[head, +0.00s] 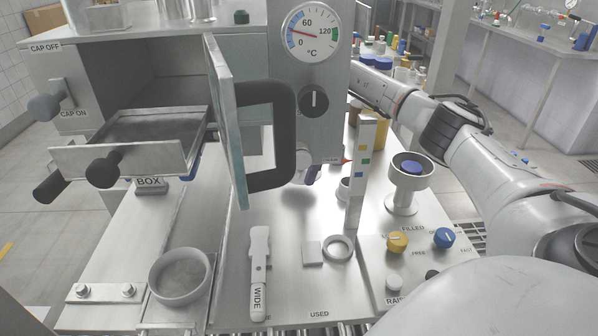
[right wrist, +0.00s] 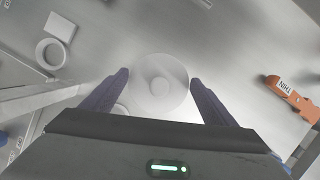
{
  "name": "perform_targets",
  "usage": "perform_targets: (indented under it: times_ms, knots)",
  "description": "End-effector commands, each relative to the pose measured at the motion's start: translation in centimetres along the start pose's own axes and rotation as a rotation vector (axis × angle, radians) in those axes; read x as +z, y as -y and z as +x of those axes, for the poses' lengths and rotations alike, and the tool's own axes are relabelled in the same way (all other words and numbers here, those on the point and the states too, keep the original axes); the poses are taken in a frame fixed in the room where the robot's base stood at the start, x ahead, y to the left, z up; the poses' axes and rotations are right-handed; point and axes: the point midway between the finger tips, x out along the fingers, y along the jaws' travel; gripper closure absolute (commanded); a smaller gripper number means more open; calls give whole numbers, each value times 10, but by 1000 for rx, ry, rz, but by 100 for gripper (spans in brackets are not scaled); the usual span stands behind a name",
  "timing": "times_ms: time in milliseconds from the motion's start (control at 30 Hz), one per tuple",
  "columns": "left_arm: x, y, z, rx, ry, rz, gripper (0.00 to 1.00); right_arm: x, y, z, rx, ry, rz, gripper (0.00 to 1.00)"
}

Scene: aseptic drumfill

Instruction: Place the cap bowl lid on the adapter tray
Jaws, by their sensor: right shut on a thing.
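My right gripper (head: 312,172) hangs above the bench behind the black door handle, which partly hides it. In the right wrist view its two fingers (right wrist: 159,95) are closed around a pale round lid (right wrist: 160,78) with a small central knob. In the head view only a pale edge of the lid (head: 299,179) shows, raised above its shadow. A grey open bowl (head: 181,276) stands at the front left. The pale adapter marked WIDE (head: 260,275) lies on the bench plate; an orange one marked THIN (right wrist: 290,95) shows in the right wrist view. I cannot tell the adapter tray's edges.
An open metal door (head: 226,120) with a black handle (head: 285,135) stands close left of the gripper. An upright colour-marked post (head: 360,175) stands to its right. A ring (head: 339,248), a small square pad (head: 311,252) and a button panel (head: 420,255) are in front.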

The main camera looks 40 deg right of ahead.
Motion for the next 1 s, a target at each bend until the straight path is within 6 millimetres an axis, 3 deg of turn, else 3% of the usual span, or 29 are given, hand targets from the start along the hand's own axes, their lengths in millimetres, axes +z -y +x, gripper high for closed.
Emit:
perform_targets:
  times_ms: [233, 633, 667, 733, 1000]
  knots:
    - [0, 1, -1, -1, 1, 1, 3, -10, -1, 31, 3, -1, 1, 51]
    - [2, 1, 1, -2, 1, 2, 3, -12, 0, 38, 1, 0, 0, 50]
    - [1, 1, 1, -2, 1, 2, 3, -12, 0, 37, 1, 0, 0, 17]
    - [1, 1, 1, -2, 1, 2, 3, -12, 0, 37, 1, 0, 0, 5]
    - [1, 1, 1, -2, 1, 3, 3, -12, 0, 36, 1, 0, 0, 1]
